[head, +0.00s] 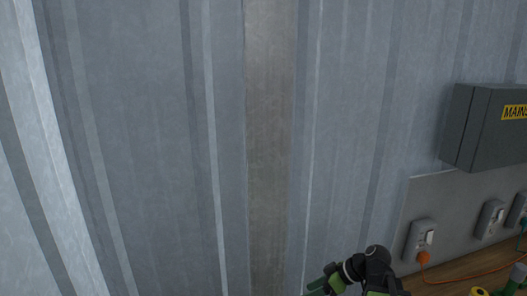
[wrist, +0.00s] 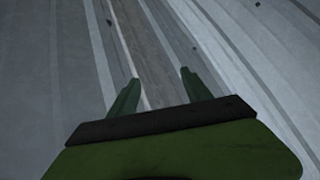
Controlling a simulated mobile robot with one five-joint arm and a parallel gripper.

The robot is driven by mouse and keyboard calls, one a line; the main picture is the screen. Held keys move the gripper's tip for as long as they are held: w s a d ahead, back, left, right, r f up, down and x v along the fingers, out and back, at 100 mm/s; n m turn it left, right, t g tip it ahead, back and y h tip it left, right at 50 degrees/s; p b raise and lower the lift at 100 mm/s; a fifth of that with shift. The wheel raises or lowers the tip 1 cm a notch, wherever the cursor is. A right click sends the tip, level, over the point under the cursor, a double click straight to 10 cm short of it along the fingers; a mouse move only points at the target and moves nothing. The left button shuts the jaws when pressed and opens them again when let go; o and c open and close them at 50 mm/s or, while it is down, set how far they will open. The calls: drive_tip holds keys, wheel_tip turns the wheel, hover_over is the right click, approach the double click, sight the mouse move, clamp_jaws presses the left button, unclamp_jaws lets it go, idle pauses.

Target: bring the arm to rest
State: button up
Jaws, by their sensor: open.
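My gripper (wrist: 161,78) shows in the wrist view with its two green fingers spread apart. Nothing is between the fingers; only the grey ribbed metal wall lies beyond them. In the head view, part of my black and green arm (head: 372,270) shows at the bottom, right of the middle, in front of the wall.
A corrugated metal wall (head: 150,130) fills most of the head view. At the right are a grey box marked "MAINS" (head: 485,135), sockets (head: 421,237) on a grey panel, an orange cable (head: 455,280) and a wooden surface (head: 440,272) with a yellow item (head: 479,292).

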drive_tip(key=s+a+f+m+g+h+p, duration=0.1)
drive_tip(key=s+a+f+m+g+h, duration=0.2)
drive_tip(key=a, duration=0.4)
drive_tip(key=s+d+f+m+h, duration=0.1)
drive_tip(key=d+f+m+h, duration=0.1)
drive_tip(key=d+m+h, duration=0.3)
drive_tip(key=d+m, duration=0.2)
drive_tip(key=m, duration=0.1)
drive_tip(key=shift+s+d+t+h, duration=0.15)
drive_tip(key=shift+d+t+h, duration=0.05)
drive_tip(key=shift+t+h, duration=0.1)
drive_tip(key=shift+c, duration=0.4)
idle(0.5)
